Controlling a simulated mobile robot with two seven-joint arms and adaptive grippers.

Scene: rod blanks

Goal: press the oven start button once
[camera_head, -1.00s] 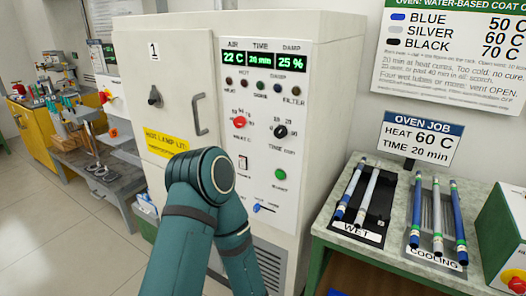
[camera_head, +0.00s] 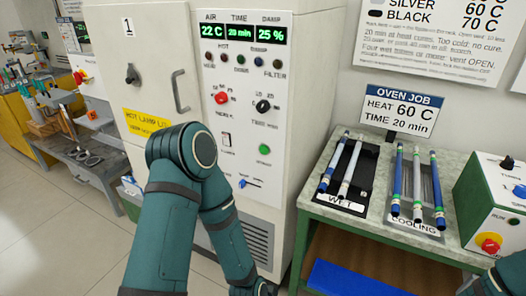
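The oven (camera_head: 205,15) is a tall cream cabinet, its door marked 1 and closed. Its control panel shows 22 C, 20 min and 25 % on green displays (camera_head: 241,31). A round green button (camera_head: 264,149) sits low on the right of the panel, in plain view; its small label is unreadable. Neither gripper is in view.
A bench on the right holds a WET rack (camera_head: 341,203) and a COOLING rack (camera_head: 418,228) with blue and silver rods. An OVEN JOB sign (camera_head: 400,110) reads 60 C, 20 min. A green-sided box (camera_head: 484,207) with a red knob stands at the right edge.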

